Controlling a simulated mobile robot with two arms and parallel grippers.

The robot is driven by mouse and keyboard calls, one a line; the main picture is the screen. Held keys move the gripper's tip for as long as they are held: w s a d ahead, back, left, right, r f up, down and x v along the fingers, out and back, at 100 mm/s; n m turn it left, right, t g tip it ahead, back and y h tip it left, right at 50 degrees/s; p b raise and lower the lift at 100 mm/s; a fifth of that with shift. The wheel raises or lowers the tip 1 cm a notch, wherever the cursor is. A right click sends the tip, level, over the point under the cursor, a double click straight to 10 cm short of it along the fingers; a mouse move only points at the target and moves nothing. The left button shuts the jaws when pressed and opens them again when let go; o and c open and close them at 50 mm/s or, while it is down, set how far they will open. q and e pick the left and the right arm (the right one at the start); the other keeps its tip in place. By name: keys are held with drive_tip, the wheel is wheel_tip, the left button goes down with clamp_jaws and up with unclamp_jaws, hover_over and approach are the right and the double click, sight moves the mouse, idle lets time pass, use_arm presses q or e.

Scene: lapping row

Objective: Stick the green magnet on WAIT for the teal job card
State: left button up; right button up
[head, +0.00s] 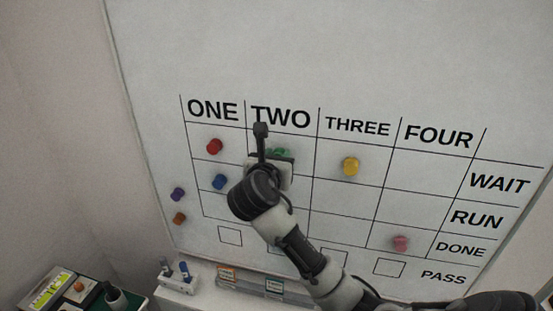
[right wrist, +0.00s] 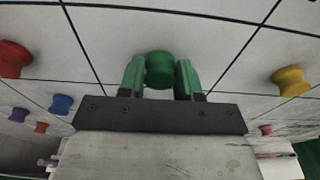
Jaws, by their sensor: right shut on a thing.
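The green magnet (right wrist: 159,70) is between the green fingers of my right gripper (right wrist: 160,80), which is shut on it. In the head view the green magnet (head: 281,152) is partly hidden by my right gripper (head: 277,156). It is in front of the whiteboard (head: 300,60), over the WAIT row of column TWO. I cannot tell whether it touches the board. A card with a teal band (head: 274,285) sits in the rack below the board, roughly under column TWO. My left gripper is not in view.
A red magnet (head: 214,147) and a blue one (head: 219,181) are in column ONE. A yellow magnet (head: 350,166) is in column THREE, WAIT row. A pink magnet (head: 400,243) is in column FOUR. Purple (head: 178,194) and orange (head: 179,218) magnets are left of the grid.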

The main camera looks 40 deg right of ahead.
drive_tip(key=o, duration=1)
